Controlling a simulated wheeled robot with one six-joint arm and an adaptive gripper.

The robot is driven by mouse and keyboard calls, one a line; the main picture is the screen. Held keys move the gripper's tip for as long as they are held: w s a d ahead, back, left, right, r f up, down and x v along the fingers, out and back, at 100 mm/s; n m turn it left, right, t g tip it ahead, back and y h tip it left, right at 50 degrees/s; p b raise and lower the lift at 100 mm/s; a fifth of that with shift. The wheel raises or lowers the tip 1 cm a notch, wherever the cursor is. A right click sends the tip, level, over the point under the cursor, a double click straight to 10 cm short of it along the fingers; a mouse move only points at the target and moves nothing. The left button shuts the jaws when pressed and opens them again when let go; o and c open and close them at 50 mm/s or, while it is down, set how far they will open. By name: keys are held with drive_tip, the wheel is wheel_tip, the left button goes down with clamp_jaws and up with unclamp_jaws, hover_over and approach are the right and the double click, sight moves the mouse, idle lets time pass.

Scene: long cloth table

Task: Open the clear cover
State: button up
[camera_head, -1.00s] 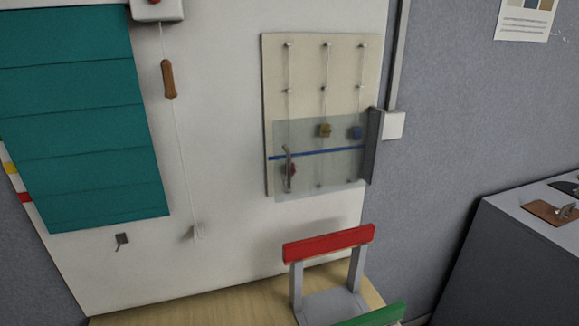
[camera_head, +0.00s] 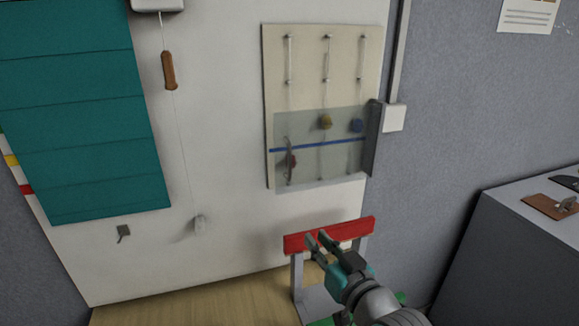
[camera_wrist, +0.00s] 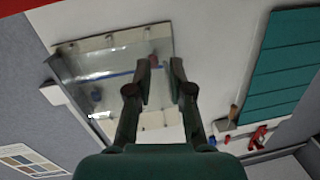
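The clear cover (camera_head: 341,168) is a see-through sheet over the lower part of a cream board on the white wall panel. It appears closed, lying across the board in front of red, yellow and blue knobs. A dark upright strip (camera_head: 373,138) runs along its right edge. In the wrist view, which is turned over, the cover (camera_wrist: 120,88) shows beyond my fingers. My gripper (camera_head: 317,237) is in front of and below the cover, apart from it. Its two fingers are spread and empty, and this shows in the wrist view too (camera_wrist: 157,75).
A stand with a red top bar (camera_head: 298,242) is on the wooden surface (camera_head: 190,306), close behind my gripper in the picture. A teal blind (camera_head: 85,120) and a cord with a brown handle (camera_head: 169,71) hang at the left. A grey cabinet (camera_head: 500,255) stands at the right.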

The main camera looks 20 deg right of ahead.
drive_tip(key=n+y, duration=0.1)
drive_tip(key=n, duration=0.1)
approach(290, 160)
drive_tip(key=w, duration=0.3)
drive_tip(key=w+a, duration=0.1)
drive_tip(key=w, duration=0.6)
drive_tip(key=shift+w+a+f, duration=0.1)
drive_tip(key=shift+a+f, duration=0.05)
drive_tip(key=shift+a, duration=0.25)
clamp_jaws()
